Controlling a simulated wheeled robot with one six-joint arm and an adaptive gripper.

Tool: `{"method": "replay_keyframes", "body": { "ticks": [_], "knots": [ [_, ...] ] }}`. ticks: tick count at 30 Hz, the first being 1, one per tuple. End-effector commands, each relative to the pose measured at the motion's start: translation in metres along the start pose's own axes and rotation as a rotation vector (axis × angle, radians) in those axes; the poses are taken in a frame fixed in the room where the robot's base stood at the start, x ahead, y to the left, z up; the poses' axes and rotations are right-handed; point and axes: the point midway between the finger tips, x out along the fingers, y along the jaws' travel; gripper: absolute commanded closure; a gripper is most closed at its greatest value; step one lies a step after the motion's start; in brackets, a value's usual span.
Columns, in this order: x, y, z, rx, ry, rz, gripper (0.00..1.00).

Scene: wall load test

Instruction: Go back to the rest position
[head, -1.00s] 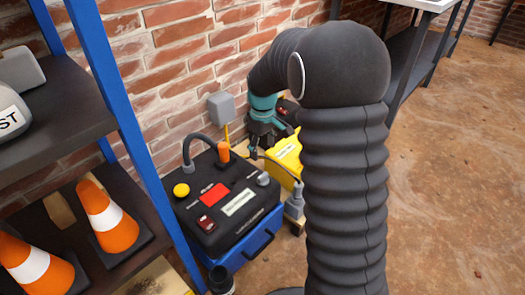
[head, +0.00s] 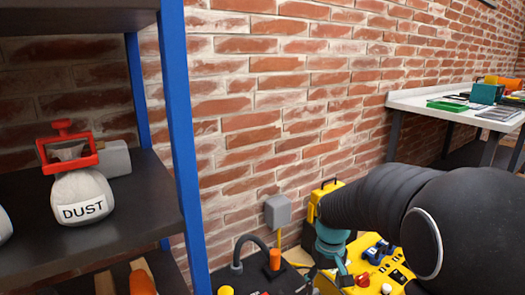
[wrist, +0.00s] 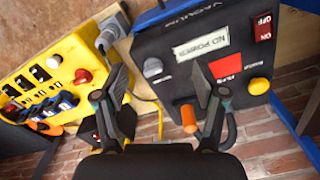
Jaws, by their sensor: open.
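My gripper (head: 343,276) shows at the bottom of the head view, below the teal wrist part and near the yellow control box (head: 362,280). In the wrist view my gripper (wrist: 160,85) has its two fingers spread apart with nothing held between them. Beyond the fingers are the black vacuum unit (wrist: 195,70), with a "NO POWER" label and a red display, and the yellow box (wrist: 62,80) at left. My dark, sleeved arm fills the lower right of the head view and hides part of the yellow box.
A blue-posted shelf (head: 60,255) at left bears a dust bag (head: 82,197). A grey wall box (head: 277,211) is on the brick wall behind the vacuum unit. A white-topped table (head: 425,103) with tools and trays stands at right. An orange handle (wrist: 189,118) rises near the right finger.

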Motion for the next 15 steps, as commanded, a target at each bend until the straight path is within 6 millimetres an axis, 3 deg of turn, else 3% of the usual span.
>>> {"method": "replay_keyframes", "body": {
  "ticks": [3,15],
  "knots": [
    [-0.023,-0.005,0.026,0.05,0.034,0.006,0.29],
    [-0.079,-0.021,0.104,0.169,0.167,0.019,0.29]
  ]
}}
